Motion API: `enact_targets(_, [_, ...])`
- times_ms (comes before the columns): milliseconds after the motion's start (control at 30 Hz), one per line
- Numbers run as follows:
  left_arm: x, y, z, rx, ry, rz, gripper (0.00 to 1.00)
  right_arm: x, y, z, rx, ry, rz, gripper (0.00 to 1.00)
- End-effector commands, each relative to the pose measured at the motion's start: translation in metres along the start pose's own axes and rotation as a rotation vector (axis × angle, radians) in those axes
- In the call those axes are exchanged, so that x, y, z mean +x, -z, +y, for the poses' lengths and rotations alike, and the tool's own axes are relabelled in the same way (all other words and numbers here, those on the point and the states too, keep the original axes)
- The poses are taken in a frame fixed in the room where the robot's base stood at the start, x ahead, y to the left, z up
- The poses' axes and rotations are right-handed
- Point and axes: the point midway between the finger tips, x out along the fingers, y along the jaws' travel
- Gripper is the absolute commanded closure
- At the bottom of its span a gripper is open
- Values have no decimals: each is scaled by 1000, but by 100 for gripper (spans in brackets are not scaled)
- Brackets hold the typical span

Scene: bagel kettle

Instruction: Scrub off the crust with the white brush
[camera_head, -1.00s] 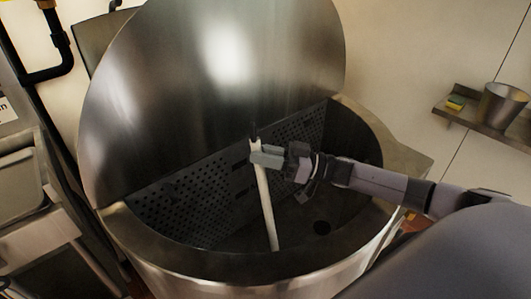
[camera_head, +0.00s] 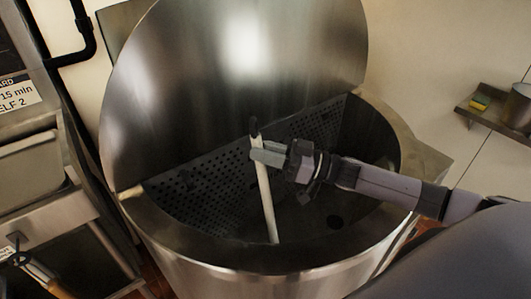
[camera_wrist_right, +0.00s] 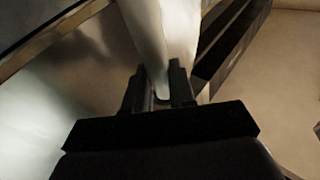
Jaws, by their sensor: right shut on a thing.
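The white brush (camera_head: 266,205) shows as a long pale handle with a dark tip at its upper end. It stands slightly tilted, its lower end reaching down into the open kettle (camera_head: 140,212). My right gripper (camera_head: 262,154) is shut on the handle near its top, above the kettle's opening. The right wrist view shows the white handle (camera_wrist_right: 148,35) between the two fingers (camera_wrist_right: 160,85). The brush's head is hidden behind the kettle's front rim. I cannot make out the crust. My left gripper is not in view.
The raised steel lid (camera_head: 235,90) stands behind the opening. A steel cart (camera_head: 40,200) stands at left. A wall shelf (camera_head: 490,118) holds a sponge (camera_head: 480,102) and a bucket (camera_head: 518,108).

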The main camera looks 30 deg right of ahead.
Motion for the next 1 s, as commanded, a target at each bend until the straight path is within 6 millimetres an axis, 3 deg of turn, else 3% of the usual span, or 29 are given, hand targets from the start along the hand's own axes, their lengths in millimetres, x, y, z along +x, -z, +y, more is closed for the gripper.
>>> enact_targets(100, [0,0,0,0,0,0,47,4,22,-3,-8,4,4,100])
enact_targets(1000, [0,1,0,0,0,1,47,31,155,-20,-12,3,6,100])
